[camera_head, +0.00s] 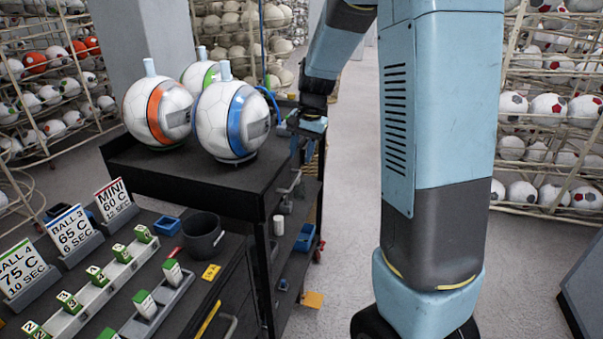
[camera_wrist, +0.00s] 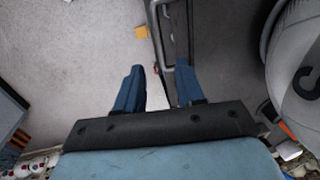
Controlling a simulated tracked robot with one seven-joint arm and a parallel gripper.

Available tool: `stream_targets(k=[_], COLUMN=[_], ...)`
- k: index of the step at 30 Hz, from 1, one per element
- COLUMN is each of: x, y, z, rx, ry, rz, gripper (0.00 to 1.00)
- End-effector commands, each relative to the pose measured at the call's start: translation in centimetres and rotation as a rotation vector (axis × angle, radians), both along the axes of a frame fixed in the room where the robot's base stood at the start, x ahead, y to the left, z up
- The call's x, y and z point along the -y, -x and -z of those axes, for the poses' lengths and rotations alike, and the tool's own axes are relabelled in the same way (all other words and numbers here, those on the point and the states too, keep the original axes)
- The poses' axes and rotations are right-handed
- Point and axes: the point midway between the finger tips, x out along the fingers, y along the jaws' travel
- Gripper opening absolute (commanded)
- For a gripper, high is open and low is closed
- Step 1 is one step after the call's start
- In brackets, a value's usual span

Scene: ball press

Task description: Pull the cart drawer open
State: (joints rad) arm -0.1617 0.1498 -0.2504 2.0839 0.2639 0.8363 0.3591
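The dark cart (camera_head: 215,183) stands at left centre in the head view, with its front facing right. A grey bar handle (camera_head: 291,184) sits on its front just below the top; this handle (camera_wrist: 163,45) also shows in the wrist view. My gripper (camera_head: 307,143) is at the cart's upper right edge, above the handle. In the wrist view my gripper (camera_wrist: 160,72) has its two blue fingers apart. The near end of the handle lies between the fingertips, with no clear contact. The drawer front is mostly hidden, and I cannot tell its exact position.
Several white balls with coloured bands, one with a blue band (camera_head: 231,120), stand on the cart top. A near bench holds sign cards, a dark cup (camera_head: 203,236) and small blocks. Ball racks (camera_head: 552,110) line the sides.

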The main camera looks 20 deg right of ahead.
Motion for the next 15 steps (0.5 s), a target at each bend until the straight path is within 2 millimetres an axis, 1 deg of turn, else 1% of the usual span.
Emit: stream_targets(k=[1, 3, 9, 15], x=[-0.2, -0.3, -0.8, -1.0], y=[0.0, -0.1, -0.5, -0.7], z=[1.1, 2.2, 5.3, 7.1], rx=[-0.006, -0.005, -0.004, -0.002], ry=[0.0, 0.0, 0.001, 0.0], rz=[0.0, -0.001, 0.0, 0.001], gripper=[0.38, 0.38, 0.38, 0.38])
